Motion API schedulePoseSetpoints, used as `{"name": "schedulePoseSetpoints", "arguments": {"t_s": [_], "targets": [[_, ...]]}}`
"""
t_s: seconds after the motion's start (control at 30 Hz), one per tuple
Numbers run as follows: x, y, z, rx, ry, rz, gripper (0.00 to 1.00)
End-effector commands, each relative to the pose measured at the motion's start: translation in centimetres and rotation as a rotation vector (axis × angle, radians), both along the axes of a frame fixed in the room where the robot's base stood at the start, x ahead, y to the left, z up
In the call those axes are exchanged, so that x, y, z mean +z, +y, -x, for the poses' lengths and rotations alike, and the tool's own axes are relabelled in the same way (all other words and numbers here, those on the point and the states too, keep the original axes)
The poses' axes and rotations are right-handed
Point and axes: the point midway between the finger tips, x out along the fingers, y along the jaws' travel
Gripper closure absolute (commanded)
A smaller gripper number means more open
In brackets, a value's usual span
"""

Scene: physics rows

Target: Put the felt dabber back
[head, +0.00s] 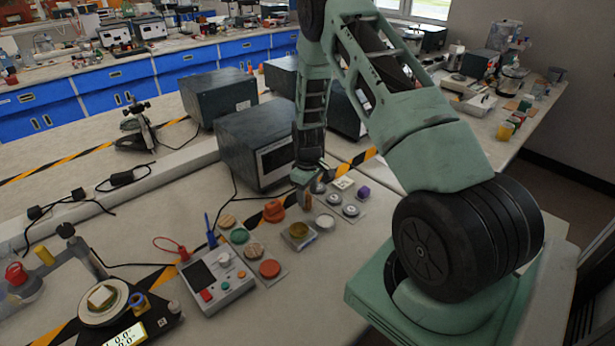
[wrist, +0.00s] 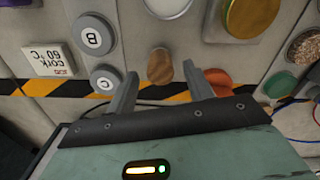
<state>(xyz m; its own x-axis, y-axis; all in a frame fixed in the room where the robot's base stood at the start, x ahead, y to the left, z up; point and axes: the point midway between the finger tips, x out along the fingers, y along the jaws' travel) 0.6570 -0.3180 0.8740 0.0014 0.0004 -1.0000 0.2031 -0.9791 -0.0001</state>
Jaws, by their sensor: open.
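My gripper (head: 303,178) points down over the far part of the bench, in front of a dark box. In the wrist view the two fingers of my gripper (wrist: 161,72) are spread. A small brown, wood-grained rounded piece (wrist: 160,66) shows between the fingertips, with a gap on each side. It may be the felt dabber's handle; its felt end is not visible.
The dark instrument box (head: 258,140) stands just behind. A control box (head: 215,277) sits front left.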

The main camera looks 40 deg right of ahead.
Motion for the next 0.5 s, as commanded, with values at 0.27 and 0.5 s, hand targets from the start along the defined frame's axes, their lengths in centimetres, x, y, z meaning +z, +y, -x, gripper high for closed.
{"name": "schedulePoseSetpoints", "arguments": {"t_s": [0.27, 0.5], "targets": [[5.4, -0.1, -0.1, 0.000, -0.005, 0.002, 0.48], [8.8, 0.0, 0.0, -0.001, -0.002, 0.001, 0.48]]}}
